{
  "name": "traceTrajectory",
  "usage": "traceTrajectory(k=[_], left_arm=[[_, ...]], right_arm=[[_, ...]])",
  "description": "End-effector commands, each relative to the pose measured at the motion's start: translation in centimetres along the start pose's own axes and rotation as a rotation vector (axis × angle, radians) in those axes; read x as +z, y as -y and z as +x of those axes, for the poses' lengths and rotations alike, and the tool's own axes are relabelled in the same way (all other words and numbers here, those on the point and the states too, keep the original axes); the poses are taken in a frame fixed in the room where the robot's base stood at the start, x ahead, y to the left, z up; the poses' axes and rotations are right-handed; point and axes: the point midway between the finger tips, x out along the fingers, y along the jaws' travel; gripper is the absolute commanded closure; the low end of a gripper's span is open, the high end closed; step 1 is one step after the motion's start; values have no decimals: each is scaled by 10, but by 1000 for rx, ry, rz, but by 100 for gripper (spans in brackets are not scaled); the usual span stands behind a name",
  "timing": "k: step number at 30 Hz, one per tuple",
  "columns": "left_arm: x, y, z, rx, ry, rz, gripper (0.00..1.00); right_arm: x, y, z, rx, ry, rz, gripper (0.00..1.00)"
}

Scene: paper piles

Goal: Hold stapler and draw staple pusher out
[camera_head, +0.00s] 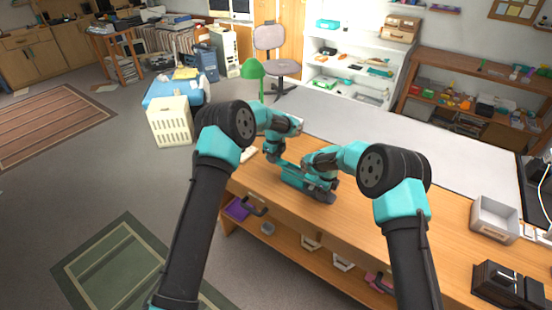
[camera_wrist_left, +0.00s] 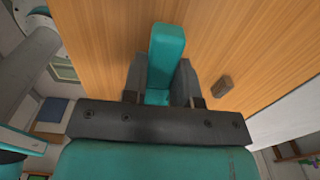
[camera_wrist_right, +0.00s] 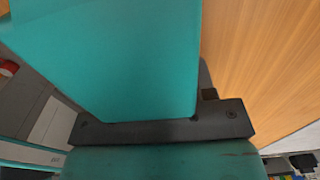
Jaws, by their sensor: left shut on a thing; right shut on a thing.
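The teal stapler (camera_head: 291,180) lies low over the wooden worktop, partly covered by my arms. My left gripper (camera_head: 277,158) is at its left end. In the left wrist view my left gripper (camera_wrist_left: 163,90) is shut on a narrow teal part of the stapler (camera_wrist_left: 166,48), which stands up between the two dark fingers. My right gripper (camera_head: 322,186) is at the right end, shut on the stapler. In the right wrist view a large teal face of the stapler (camera_wrist_right: 120,60) fills the upper left and hides most of the fingers. I cannot make out the staple pusher.
A pale tray (camera_head: 494,219) and a dark box (camera_head: 497,283) stand at the right end. Drawers and shelf items sit below the front edge.

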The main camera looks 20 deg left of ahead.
Motion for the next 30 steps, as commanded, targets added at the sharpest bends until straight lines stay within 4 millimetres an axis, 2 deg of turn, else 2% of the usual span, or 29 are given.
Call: traceTrajectory(k=[30], left_arm=[[32,0,0,-1,0,-1,96]], right_arm=[[0,0,0,0,0,0,89]])
